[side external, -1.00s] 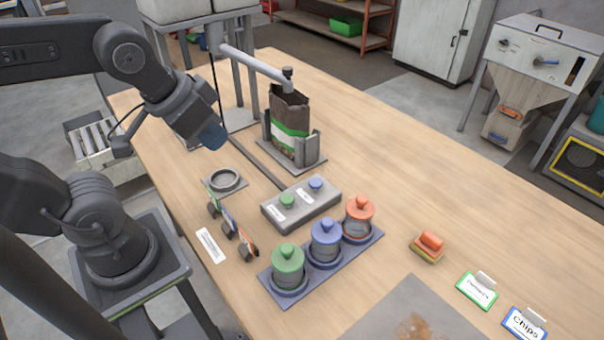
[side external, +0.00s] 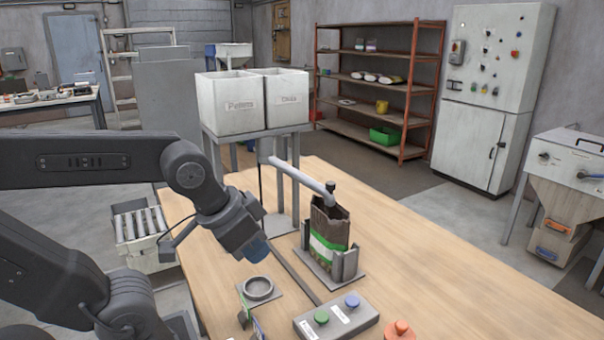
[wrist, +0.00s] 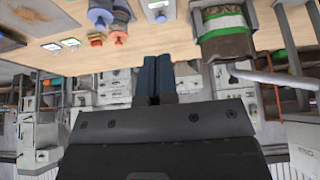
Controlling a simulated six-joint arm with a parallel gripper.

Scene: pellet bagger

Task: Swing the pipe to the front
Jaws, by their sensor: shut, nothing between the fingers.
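The pipe (side external: 300,176) is a light grey tube that runs from the hopper stand out over the table. Its outer end has a dark fitting above the open top of a brown, green and white bag (side external: 325,244). My gripper (side external: 258,251) has blue fingertips and hangs above the table, left of the bag, apart from it and the pipe. In the wrist view the blue fingers of my gripper (wrist: 157,78) are together with nothing between them. The wrist view is upside down; the bag (wrist: 225,32) and part of the pipe (wrist: 268,77) show at its right.
Two white bins (side external: 238,104) sit on the hopper stand (side external: 290,180). The bag stands in a grey holder (side external: 345,268). A button box (side external: 337,318) with green and blue buttons is at the front, and a round ring (side external: 258,288) lies below my gripper. The table's right side is clear.

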